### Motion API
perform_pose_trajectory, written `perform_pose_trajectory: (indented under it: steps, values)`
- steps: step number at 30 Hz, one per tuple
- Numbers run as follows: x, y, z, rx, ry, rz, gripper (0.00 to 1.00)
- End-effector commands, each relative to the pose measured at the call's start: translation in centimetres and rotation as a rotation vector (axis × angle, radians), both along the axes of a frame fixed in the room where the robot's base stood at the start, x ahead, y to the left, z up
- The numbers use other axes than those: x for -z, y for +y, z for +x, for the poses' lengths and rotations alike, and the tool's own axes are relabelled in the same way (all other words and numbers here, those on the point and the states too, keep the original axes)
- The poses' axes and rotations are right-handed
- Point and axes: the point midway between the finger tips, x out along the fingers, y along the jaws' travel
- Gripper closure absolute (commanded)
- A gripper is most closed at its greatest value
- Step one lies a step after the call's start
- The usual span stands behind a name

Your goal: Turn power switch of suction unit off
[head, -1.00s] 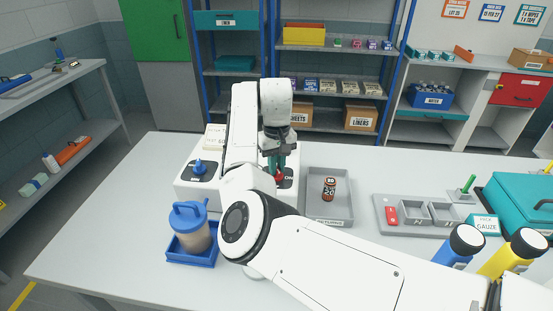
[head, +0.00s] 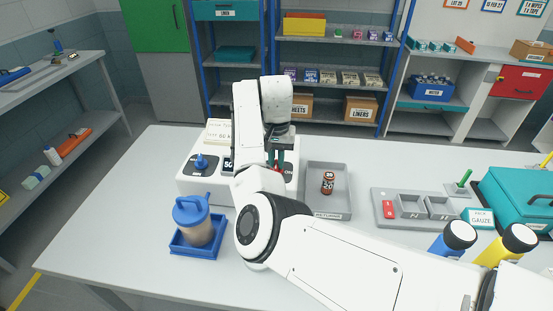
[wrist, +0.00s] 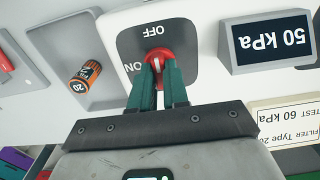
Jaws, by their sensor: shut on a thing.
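The suction unit (head: 222,192) is a white box on the table, partly hidden behind my arm in the head view. Its power switch is a red round knob (wrist: 157,54) on a dark plate (wrist: 183,72) lettered OFF and ON. In the wrist view, OFF reads upside down above the knob and ON is at its left. My gripper (wrist: 158,68) has its green fingers shut on the red knob, one on each side. A pale mark shows on the knob between the fingers; its exact direction is unclear. A display (wrist: 272,42) beside the plate reads 50 kPa.
A blue dial (head: 201,161) sits on the unit's left. A lidded jar (head: 193,222) stands in a blue tray (head: 180,247) in front. A grey tray (head: 340,212) with an orange battery (head: 328,183) lies close to the right. The table's front left is clear.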

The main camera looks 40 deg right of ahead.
Motion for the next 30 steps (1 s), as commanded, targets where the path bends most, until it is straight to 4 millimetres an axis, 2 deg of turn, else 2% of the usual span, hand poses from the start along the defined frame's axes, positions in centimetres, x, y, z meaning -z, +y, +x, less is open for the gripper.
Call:
perform_pose_trajectory:
  steps: [10,11,19,26,30]
  values:
    - [-0.10,0.01,0.10,0.004,-0.003,-0.001,1.00]
    - [-0.11,0.01,0.11,0.004,-0.003,-0.001,0.84]
    - [-0.06,-0.01,0.06,0.003,-0.002,-0.001,0.60]
    - [-0.09,-0.02,0.03,0.003,-0.001,0.000,0.60]
    - [-1.00,-0.06,0.09,0.003,-0.003,-0.003,0.60]
